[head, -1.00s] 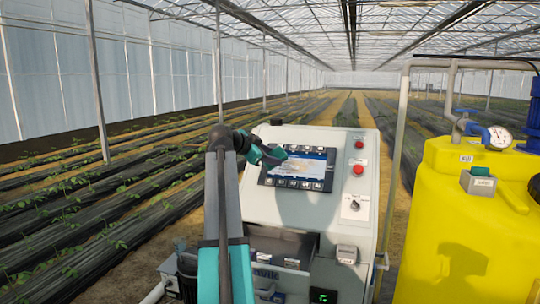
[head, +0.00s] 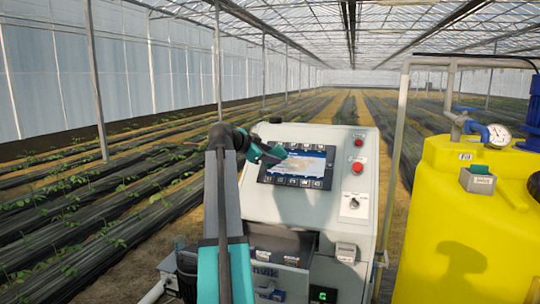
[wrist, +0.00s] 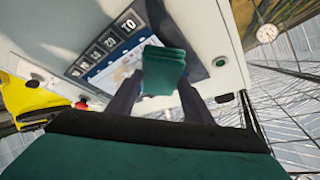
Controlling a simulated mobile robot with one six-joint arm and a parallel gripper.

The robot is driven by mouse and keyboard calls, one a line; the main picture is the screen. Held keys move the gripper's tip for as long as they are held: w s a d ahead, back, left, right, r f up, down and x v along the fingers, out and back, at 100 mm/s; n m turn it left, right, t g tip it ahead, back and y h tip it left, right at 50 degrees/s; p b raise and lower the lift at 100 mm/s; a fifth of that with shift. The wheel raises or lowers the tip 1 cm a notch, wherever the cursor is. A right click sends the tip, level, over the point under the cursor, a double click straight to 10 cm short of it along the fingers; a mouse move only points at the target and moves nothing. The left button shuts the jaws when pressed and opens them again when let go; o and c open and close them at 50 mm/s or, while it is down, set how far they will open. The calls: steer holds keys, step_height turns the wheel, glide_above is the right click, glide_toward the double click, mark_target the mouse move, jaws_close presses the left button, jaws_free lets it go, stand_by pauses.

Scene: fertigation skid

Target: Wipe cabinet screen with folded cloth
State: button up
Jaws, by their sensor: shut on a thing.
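The cabinet screen (head: 307,167) is a dark-framed display with buttons above and below it, on the sloping face of the grey cabinet (head: 341,185). My gripper (head: 262,153) is at the screen's upper left. In the wrist view my gripper (wrist: 158,90) is shut on the green folded cloth (wrist: 165,66), with one dark finger on each side. The cloth also shows in the head view (head: 275,153). It overlaps the screen (wrist: 112,60) in the wrist view and hides part of it. I cannot tell whether the cloth touches the glass.
Two red buttons (head: 358,168) and a key switch (head: 353,203) sit right of the screen. A yellow tank (head: 440,215) with a pressure gauge (head: 499,133) and a grey box (head: 478,181) with a green top stands at the right. Pipes run between tank and cabinet. Crop rows lie behind.

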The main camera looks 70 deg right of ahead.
mark_target(280, 156)
steer(key=shift+d+f+b, duration=0.55)
steer(key=shift+f, duration=0.05)
stand_by(0.6)
steer(key=shift+s, duration=0.1)
steer(key=shift+s+b, duration=0.4)
steer(key=shift+s, duration=1.15)
steer(key=shift+s+d+b, duration=0.2)
steer(key=shift+s+b, duration=0.2)
steer(key=shift+s, duration=1.3)
steer(key=shift+s+f, duration=0.1)
steer(key=shift+s, duration=1.6)
steer(key=shift+s, duration=0.1)
